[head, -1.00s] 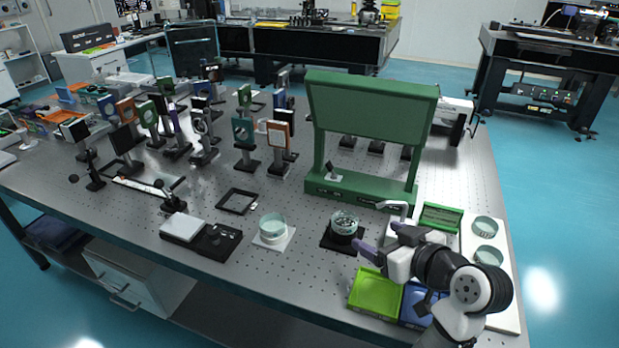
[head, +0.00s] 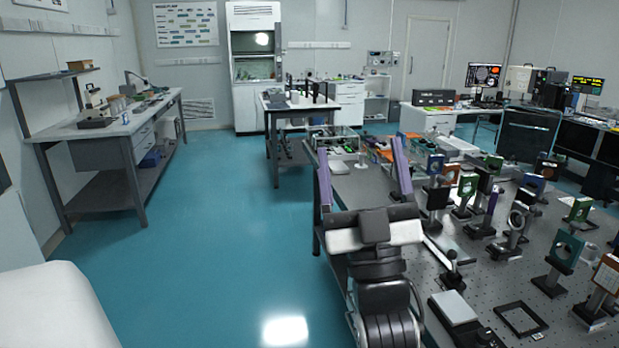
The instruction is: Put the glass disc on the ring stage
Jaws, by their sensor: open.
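My gripper (head: 359,160) is open, with its two purple fingers wide apart and nothing between them. It is over the near left end of the optical table, pointing away from me. Neither the glass disc nor the ring stage is within the head view now, so I cannot tell how they stand.
The perforated optical table (head: 400,232) fills the right side, crowded with upright optic mounts (head: 565,250). A black balance with a pale pan (head: 453,307) and a square black frame (head: 520,319) lie near its front. Open blue floor (head: 225,240) is at left, before a side bench (head: 125,128).

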